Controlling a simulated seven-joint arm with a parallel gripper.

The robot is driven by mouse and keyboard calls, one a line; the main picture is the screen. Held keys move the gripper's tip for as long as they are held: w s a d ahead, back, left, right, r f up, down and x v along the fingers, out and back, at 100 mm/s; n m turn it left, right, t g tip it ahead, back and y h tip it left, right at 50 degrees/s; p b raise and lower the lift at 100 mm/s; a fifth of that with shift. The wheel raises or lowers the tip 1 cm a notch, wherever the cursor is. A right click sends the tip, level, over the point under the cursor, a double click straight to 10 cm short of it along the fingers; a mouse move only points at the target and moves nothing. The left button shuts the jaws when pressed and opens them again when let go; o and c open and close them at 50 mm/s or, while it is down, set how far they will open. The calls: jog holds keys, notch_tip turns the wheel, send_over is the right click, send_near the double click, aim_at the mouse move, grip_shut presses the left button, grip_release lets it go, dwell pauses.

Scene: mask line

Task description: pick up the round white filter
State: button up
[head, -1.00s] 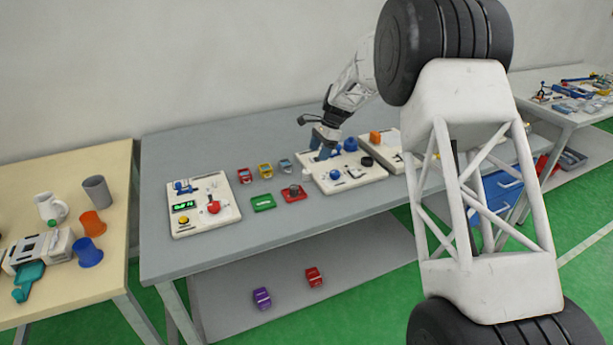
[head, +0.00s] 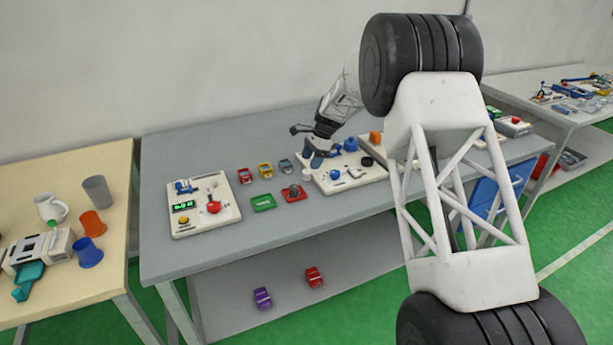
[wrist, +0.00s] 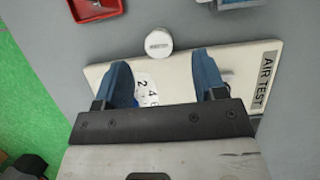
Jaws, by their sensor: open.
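The round white filter (wrist: 158,42) lies on the grey table just off the edge of the AIR TEST board (wrist: 180,66) in the wrist view. It looks like a short white cylinder with a small dark label on top. My gripper (wrist: 165,64) is open, its two blue fingers apart over the board. The filter sits beyond the fingertips, roughly centred between them, and nothing is held. In the head view my gripper (head: 317,160) is above the left end of the board, and the filter there is small and hard to make out.
A red tray (head: 294,193) and a green tray (head: 263,202) lie left of the board. Another board with a red knob (head: 213,206) is further left.

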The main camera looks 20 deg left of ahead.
aim_at(307, 171)
jog(key=shift+s+f, duration=0.1)
jog(key=shift+f, duration=0.1)
jog(key=shift+x, duration=2.5)
jog(key=shift+c, duration=0.4)
jog(key=c, duration=0.9)
